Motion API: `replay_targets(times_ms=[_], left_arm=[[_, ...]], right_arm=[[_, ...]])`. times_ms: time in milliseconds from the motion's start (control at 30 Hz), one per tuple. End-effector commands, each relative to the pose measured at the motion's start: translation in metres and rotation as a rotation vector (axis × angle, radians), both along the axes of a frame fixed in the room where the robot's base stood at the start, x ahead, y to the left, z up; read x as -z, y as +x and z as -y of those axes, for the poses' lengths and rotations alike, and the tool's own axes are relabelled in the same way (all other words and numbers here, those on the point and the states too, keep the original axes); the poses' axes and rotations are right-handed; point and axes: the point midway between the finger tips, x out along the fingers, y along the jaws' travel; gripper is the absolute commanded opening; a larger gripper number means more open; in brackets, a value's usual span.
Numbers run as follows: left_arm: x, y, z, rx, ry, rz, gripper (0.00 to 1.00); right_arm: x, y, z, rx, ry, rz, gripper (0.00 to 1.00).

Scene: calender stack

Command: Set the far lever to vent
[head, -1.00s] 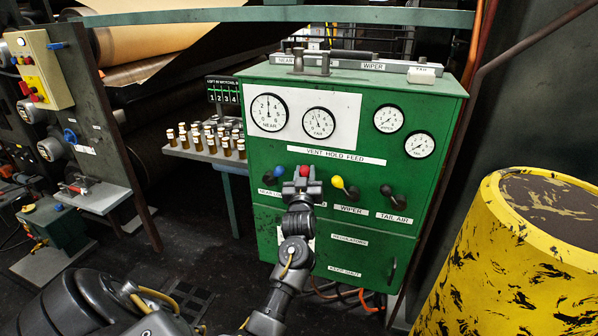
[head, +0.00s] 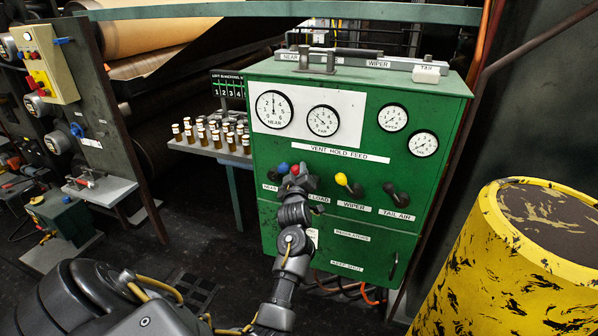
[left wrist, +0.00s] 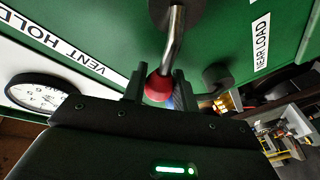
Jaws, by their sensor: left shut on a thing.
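The red-knobbed lever (head: 295,169) is on the front of the green cabinet, between the blue-knobbed lever (head: 283,168) and the yellow-knobbed lever (head: 341,179). The gripper hides most of its stem in the head view. My left gripper (head: 297,177) is shut on the red knob. In the left wrist view the red knob (left wrist: 158,87) sits between the two fingers (left wrist: 157,80), with its metal stem rising to a dark pivot. The strip reading VENT HOLD FEED (head: 346,154) is above the levers. The red knob is close beside the blue one. My right gripper is not in view.
A black-handled tail air lever (head: 397,194) is at the right of the row. Dial gauges (head: 322,121) are above. Small bottles (head: 215,132) stand on a shelf at left. A yellow drum (head: 490,270) stands at front right.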

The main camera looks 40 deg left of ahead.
Motion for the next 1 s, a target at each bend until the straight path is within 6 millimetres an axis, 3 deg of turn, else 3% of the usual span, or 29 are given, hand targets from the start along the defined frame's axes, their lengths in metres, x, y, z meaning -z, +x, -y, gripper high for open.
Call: replay_targets(times_ms=[400, 433, 600, 1000], left_arm=[[0.0011, -0.0007, -0.0013, -0.002, -0.012, 0.003, 0.00], [0.0011, -0.0007, -0.0013, -0.002, -0.012, 0.003, 0.30], [0.0010, -0.0005, -0.0011, -0.001, -0.011, 0.003, 0.50], [0.0004, -0.0013, 0.0056, 0.003, -0.010, 0.002, 0.50]], right_arm=[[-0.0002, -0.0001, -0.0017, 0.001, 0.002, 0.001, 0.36], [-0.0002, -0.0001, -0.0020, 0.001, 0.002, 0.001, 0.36], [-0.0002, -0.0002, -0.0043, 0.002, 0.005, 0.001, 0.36], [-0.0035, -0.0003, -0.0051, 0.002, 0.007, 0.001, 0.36]])
